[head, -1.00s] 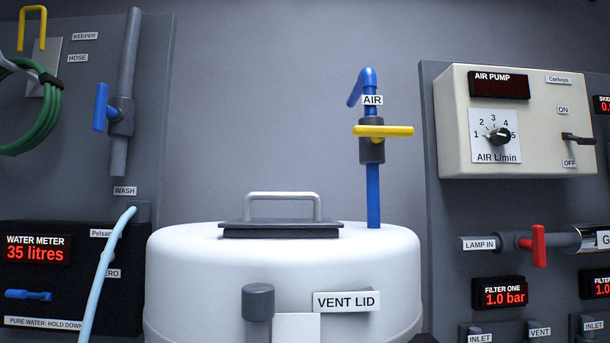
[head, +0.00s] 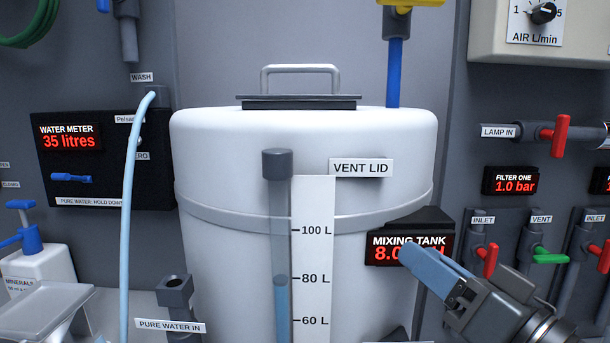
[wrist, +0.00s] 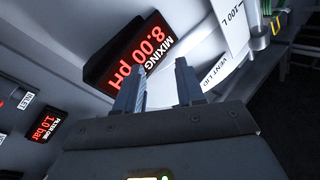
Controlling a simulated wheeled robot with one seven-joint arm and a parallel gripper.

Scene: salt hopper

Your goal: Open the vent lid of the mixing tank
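The white mixing tank (head: 225,150) stands in the middle of the head view. Its vent lid (head: 298,103) is a dark flat plate on the tank top, lying level, with a silver bar handle (head: 300,69) above it. A "VENT LID" label (head: 361,168) is on the tank front and also shows in the wrist view (wrist: 209,66). My gripper (head: 415,256) is low at the right, in front of the mixing tank display (head: 378,248), well below the lid. In the wrist view its two fingers (wrist: 160,76) are apart with nothing between them. The lid is not clear in the wrist view.
A blue air pipe (head: 394,75) with a yellow valve handle rises behind the lid on the right. A sight tube and litre scale (head: 313,255) run down the tank front. A light-blue hose (head: 131,200) hangs at the left. The space above the lid is clear.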

